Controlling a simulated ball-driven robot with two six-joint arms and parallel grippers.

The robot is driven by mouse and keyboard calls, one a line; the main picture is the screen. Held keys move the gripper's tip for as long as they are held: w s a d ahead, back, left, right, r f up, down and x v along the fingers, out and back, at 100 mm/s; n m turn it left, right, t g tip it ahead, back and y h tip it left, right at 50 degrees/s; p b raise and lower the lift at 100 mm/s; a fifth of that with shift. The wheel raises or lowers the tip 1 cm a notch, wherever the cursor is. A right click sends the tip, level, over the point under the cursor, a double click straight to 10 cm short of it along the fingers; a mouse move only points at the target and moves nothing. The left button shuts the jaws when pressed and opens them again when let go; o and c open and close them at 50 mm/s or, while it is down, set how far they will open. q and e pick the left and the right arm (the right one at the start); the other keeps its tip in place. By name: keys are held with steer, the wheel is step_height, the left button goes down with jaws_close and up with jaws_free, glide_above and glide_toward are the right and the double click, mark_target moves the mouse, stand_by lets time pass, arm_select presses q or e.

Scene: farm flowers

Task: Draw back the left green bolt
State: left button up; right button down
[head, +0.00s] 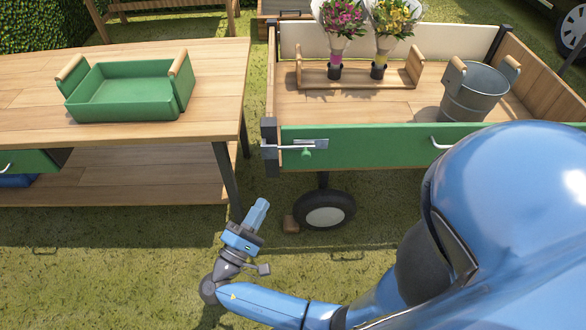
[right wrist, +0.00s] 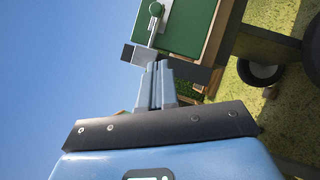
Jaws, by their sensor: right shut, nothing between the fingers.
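The left green bolt (head: 306,153) is on the left end of the cart's green side board (head: 370,146). Its metal rod runs left from a plate on the board to the dark bracket on the corner post (head: 269,138). In the right wrist view the bolt (right wrist: 153,28) lies beyond the fingertips. My right gripper (head: 262,207) is shut and empty, below and left of the bolt, in front of the cart. In the right wrist view its fingers (right wrist: 155,72) are together, and the image does not clearly show contact with the bracket. My left gripper is not in view.
The cart holds a wooden rack (head: 348,76) with two bouquets and a metal bucket (head: 474,93). A wheel (head: 325,211) stands below. A table (head: 215,75) with a green tray (head: 128,92) is at left, with a narrow gap between. My blue body covers the lower right.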

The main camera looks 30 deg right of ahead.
steer(key=shift+w+d, duration=0.1)
steer(key=shift+d, duration=0.05)
steer(key=s+d+r+b+x, duration=0.1)
steer(key=s+b+x, duration=0.1)
steer(key=x, duration=1)
steer(key=shift+s+d+b, duration=0.15)
steer(key=shift+d+b, duration=0.1)
steer(key=shift+b, duration=0.1)
steer(key=s+d, duration=0.1)
steer(key=s+d+p, duration=0.1)
steer(key=d, duration=0.1)
steer(key=shift+d+p, duration=0.15)
steer(key=shift+p, duration=0.15)
